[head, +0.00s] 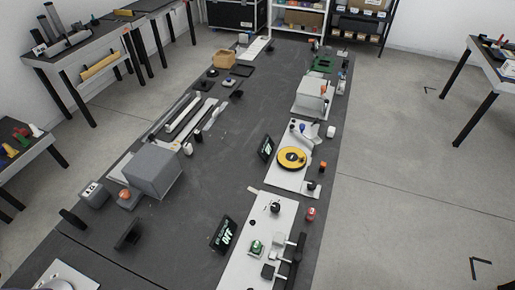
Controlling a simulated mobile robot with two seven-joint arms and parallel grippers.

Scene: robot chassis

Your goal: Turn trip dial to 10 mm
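I cannot tell for sure which part is the trip dial, and no 10 mm mark is readable. A small black knob (276,207) stands on the near white panel (262,225). A yellow disc with a dark centre (292,158) lies on a second white panel (279,180) farther up the table. A tilted black display (224,233) beside the near panel shows what looks like "OFF". A smaller display (266,147) stands beside the yellow disc, its text too small to read. Neither of my grippers shows in this view.
The long dark table (215,190) has a clear middle strip. A grey box (153,170) and long pale rails (184,116) stand along its left side. A green block (257,247) and several dark and grey blocks sit on the near panel. A red part (310,214) stands at the right edge.

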